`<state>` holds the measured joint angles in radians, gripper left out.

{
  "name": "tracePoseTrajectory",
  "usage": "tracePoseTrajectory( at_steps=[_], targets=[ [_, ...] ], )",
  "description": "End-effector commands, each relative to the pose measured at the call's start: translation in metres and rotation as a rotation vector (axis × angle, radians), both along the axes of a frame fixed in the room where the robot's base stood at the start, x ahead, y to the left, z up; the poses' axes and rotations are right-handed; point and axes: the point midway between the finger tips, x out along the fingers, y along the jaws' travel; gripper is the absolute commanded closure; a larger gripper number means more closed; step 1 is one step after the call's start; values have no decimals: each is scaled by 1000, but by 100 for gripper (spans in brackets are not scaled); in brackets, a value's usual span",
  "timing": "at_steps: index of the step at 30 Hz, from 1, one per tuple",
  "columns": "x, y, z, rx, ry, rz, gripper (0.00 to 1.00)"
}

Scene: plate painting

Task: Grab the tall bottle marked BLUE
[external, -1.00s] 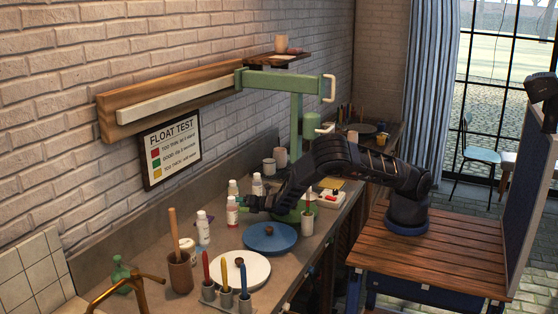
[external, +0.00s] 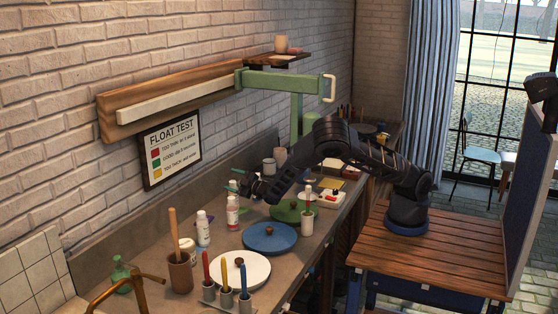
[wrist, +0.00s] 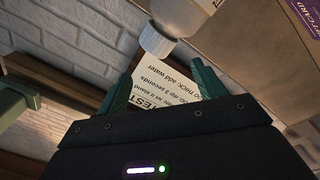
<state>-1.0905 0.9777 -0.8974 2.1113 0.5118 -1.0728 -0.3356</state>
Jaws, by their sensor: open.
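Several white-capped bottles stand on the counter by the wall. One is left of the others (external: 203,228), and one with a reddish label (external: 232,212) stands just below my gripper (external: 235,179). My arm hides part of the group behind. No label is readable, so I cannot tell which bottle is marked BLUE. In the wrist view, a pale bottle with a white cap (wrist: 157,41) shows beyond my green fingertips. My gripper (wrist: 162,86) is open, with nothing held between the fingers; the float test sign (wrist: 175,95) shows behind them.
A blue lid or plate (external: 270,238), a white one (external: 243,268) and a green one (external: 293,211) lie along the counter's front side.

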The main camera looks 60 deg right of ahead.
Motion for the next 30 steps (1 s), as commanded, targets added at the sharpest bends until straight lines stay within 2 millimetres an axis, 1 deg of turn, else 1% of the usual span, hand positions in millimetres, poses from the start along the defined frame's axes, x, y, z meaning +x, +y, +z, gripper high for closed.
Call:
tracePoseTrajectory(
  at_steps=[3, 6, 13, 17, 23, 30],
  targets=[
    [4, -4, 11, 161, -34, 4, 31],
    [7, -7, 18, 279, -55, 8, 31],
    [20, -10, 27, 520, -57, 11, 31],
    [34, -7, 25, 655, 1, -6, 31],
    [55, 0, 16, 812, 133, -65, 31],
    [77, 11, 8, 1021, 328, -200, 31]
  ],
)
